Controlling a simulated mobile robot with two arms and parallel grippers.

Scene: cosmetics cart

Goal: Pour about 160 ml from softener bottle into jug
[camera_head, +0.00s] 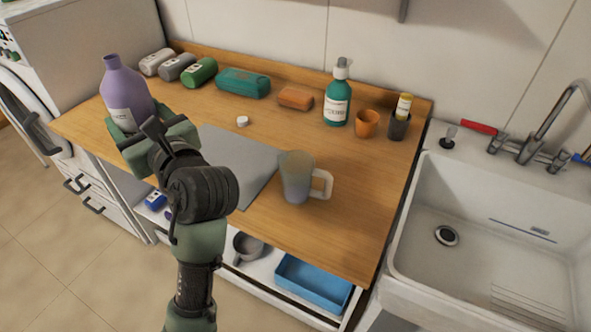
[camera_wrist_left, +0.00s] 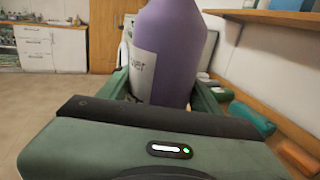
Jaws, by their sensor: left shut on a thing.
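The purple softener bottle (camera_head: 124,88) has a white label and stands upright in my left gripper (camera_head: 140,125), at the left end of the wooden counter. My left gripper is shut on the bottle's lower part. In the left wrist view the bottle (camera_wrist_left: 172,50) fills the space between the fingers (camera_wrist_left: 160,88). Its neck in the head view appears uncapped. I cannot tell whether its base touches the counter. The jug (camera_head: 297,178), grey with a pale handle on its right, stands near the counter's front, right of my gripper and apart from it. My right gripper is not in view.
A grey mat (camera_head: 240,165) lies left of the jug. A small white cap (camera_head: 242,121) lies behind it. A white sink (camera_head: 480,220) is at right.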

